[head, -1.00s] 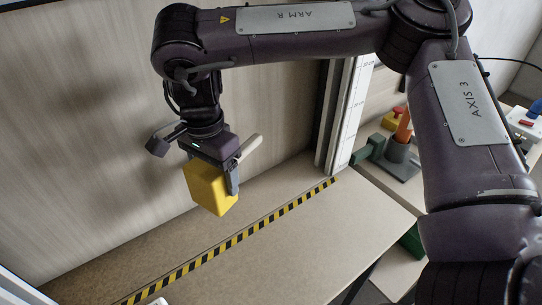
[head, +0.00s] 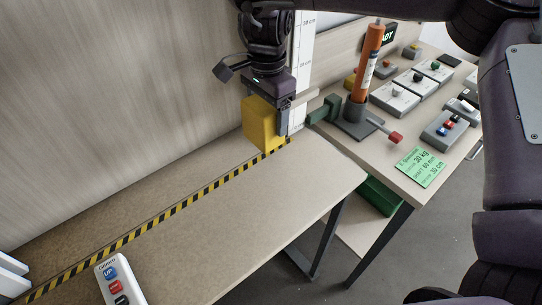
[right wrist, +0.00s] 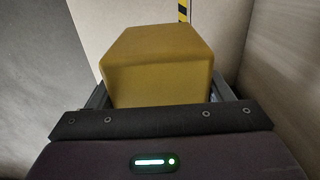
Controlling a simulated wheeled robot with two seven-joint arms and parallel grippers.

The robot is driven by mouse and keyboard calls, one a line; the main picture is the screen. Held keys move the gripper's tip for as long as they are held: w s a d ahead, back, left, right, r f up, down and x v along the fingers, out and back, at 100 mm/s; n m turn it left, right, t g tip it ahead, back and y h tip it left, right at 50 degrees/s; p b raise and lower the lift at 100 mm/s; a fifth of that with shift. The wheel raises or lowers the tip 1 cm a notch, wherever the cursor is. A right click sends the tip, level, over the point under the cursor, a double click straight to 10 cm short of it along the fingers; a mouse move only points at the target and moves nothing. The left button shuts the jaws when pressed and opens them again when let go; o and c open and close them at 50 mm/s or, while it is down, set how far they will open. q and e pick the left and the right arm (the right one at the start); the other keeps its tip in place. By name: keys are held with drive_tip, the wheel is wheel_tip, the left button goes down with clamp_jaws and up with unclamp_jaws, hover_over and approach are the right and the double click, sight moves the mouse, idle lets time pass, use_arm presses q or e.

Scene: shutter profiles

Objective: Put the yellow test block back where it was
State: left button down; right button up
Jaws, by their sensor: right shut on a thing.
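The yellow test block (head: 259,122) is in my right gripper (head: 270,106), which is shut on it. In the head view it hangs below the wrist, over or near the far end of the striped line, beside the white scale. I cannot tell whether its underside touches the bench. In the right wrist view the block (right wrist: 158,65) fills the space between the two fingers, which show at its sides. My left gripper is not in view.
A black-and-yellow striped line (head: 150,226) runs along the bench (head: 240,215). A scale (head: 304,45) stands behind the block. An orange cylinder (head: 366,65) in a grey base, a green label (head: 420,166) and several button boxes are right. A control box (head: 120,282) lies front left.

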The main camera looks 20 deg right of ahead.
wheel_tip(320, 180, down, 12)
drive_tip(key=shift+f+b, duration=0.1)
drive_tip(key=shift+b, duration=0.4)
drive_tip(key=o, duration=1.1)
wheel_tip(320, 180, up, 12)
drive_tip(key=shift+r+p, duration=0.15)
drive_tip(key=shift+p, duration=0.3)
